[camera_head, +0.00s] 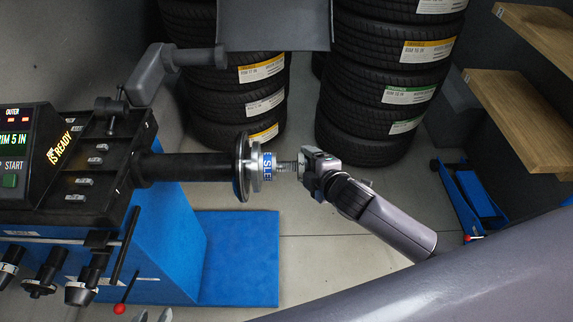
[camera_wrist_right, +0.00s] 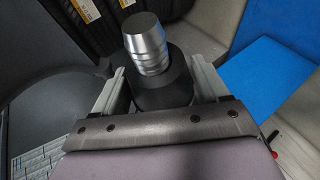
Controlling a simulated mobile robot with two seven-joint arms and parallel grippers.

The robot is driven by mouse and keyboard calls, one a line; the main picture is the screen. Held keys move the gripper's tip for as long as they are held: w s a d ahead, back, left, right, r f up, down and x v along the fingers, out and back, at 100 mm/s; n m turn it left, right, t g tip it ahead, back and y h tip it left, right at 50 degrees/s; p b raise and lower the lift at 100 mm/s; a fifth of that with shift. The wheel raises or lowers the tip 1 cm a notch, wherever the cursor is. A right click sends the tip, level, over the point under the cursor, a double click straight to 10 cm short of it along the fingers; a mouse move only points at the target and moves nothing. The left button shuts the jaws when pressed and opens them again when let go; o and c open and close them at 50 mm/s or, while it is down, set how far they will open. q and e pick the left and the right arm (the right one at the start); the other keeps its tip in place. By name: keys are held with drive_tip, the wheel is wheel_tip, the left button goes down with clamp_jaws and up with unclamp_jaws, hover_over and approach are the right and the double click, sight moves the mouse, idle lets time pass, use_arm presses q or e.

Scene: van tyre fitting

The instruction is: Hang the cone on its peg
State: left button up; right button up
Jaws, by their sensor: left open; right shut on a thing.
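My right gripper (camera_head: 306,168) is at the free end of the wheel balancer's threaded shaft (camera_head: 286,167). In the right wrist view its fingers (camera_wrist_right: 158,92) are shut on the cone (camera_wrist_right: 162,88), a dark round body with a silver ridged part (camera_wrist_right: 147,45) standing up from it. In the head view the hand mostly hides the cone, and I cannot tell whether it is on the shaft or just off it. Other cones (camera_head: 80,292) hang on pegs under the balancer's tray at lower left.
The balancer (camera_head: 150,235) with its blue base (camera_head: 240,260) fills the left. A round flange and a blue-labelled collar (camera_head: 266,166) sit on the shaft. Tyre stacks (camera_head: 390,70) stand behind, wooden shelves (camera_head: 520,100) at right. Grey floor (camera_head: 340,260) is clear below the right hand.

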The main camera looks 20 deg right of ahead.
drive_tip(key=s+d+p, duration=0.3)
drive_tip(key=d, duration=1)
drive_tip(key=shift+s+r, duration=0.2)
drive_tip(key=shift+s, duration=0.05)
idle(1.2)
drive_tip(key=shift+a, duration=0.1)
